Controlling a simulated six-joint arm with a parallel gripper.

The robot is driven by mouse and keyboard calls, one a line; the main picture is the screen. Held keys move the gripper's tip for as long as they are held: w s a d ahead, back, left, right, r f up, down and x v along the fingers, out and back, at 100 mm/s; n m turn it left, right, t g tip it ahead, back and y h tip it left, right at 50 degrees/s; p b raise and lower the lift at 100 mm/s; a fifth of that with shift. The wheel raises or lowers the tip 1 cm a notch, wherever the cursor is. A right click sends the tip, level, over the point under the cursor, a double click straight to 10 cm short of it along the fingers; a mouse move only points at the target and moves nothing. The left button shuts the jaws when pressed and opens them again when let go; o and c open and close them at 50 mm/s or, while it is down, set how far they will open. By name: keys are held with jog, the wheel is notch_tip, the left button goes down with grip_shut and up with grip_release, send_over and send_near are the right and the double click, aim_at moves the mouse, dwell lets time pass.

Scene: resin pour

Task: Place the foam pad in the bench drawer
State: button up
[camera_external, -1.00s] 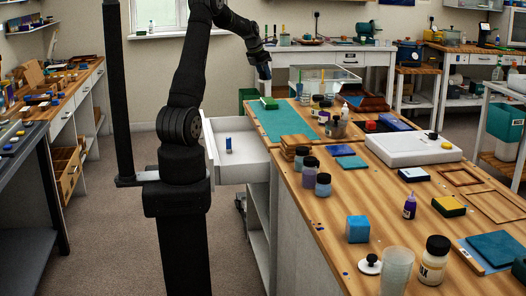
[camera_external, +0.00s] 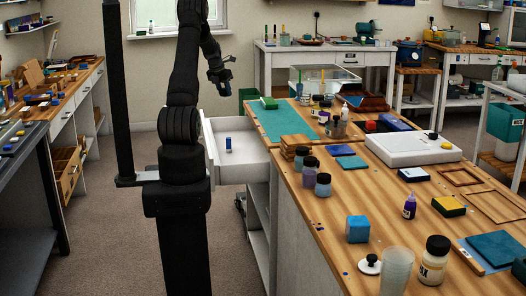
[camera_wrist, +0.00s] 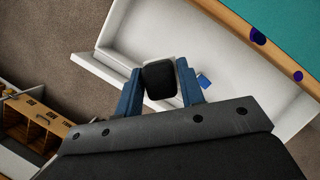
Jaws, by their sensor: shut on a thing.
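The foam pad (camera_wrist: 160,82) is a dark, nearly black block with a lighter edge. In the wrist view my gripper (camera_wrist: 160,92) is shut on it, with a blue finger on each side. The bench drawer (camera_external: 252,163) is white and pulled open from the bench's left side. It also shows in the wrist view (camera_wrist: 180,32), below and beyond the held pad. In the external view my gripper (camera_external: 219,78) is high above and behind the drawer; the pad is hard to make out there.
The bench top to the right holds a teal mat (camera_external: 281,124) with a green-and-white block (camera_external: 269,103), and several jars.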

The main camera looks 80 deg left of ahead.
notch_tip(320, 180, down, 22)
jog(key=shift+r, duration=0.1)
dwell(0.4)
jog(key=o, duration=1)
jog(key=shift+f, duration=0.2)
jog(key=shift+r, duration=0.1)
jog(key=v, duration=1.2)
